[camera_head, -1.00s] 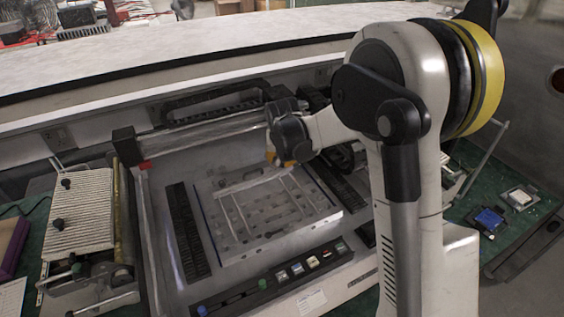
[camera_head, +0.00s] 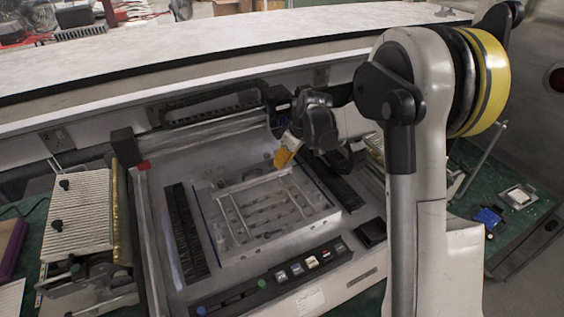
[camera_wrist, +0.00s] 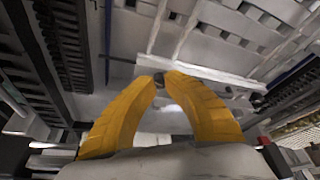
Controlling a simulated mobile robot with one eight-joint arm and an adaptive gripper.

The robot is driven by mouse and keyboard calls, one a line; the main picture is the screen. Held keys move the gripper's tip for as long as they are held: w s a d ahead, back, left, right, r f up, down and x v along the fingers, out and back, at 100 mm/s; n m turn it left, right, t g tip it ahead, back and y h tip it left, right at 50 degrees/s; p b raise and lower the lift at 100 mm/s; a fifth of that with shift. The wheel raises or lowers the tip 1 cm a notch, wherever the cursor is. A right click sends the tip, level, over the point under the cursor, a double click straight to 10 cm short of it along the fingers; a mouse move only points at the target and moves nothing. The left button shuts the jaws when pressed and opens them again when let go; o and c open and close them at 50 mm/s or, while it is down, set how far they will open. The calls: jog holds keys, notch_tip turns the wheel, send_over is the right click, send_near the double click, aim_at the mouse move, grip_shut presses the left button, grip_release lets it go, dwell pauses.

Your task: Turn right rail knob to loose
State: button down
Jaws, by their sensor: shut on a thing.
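The clear fixture plate (camera_head: 240,240) lies in the machine bed, with two pale rails and a pale crossbar (camera_head: 243,187) at its back. The right rail (camera_head: 301,195) also shows in the wrist view (camera_wrist: 187,32). My gripper (camera_head: 280,163), with yellow fingers, points down at the back end of the right rail. In the wrist view its fingertips (camera_wrist: 160,76) are shut on a small dark knob (camera_wrist: 159,80), mostly hidden between them. A second small dark knob (camera_wrist: 257,100) sits farther along the crossbar, apart from the fingers. The knob's turn position cannot be made out.
Black slotted strips (camera_head: 187,235) flank the plate. A front panel with several buttons (camera_head: 297,269) runs along the near side. A ribbed white block (camera_head: 78,215) stands at left. A dark carriage (camera_head: 277,110) is close behind my gripper.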

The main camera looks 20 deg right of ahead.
jog(key=shift+n+g+y, duration=0.3)
jog(key=shift+n+g, duration=0.2)
jog(key=shift+n, duration=1.1)
jog(key=c, duration=1.3)
grip_release()
jog(key=shift+w+f, duration=0.1)
jog(key=shift+c, duration=0.2)
jog(key=shift+d, duration=0.1)
jog(key=v, duration=1.2)
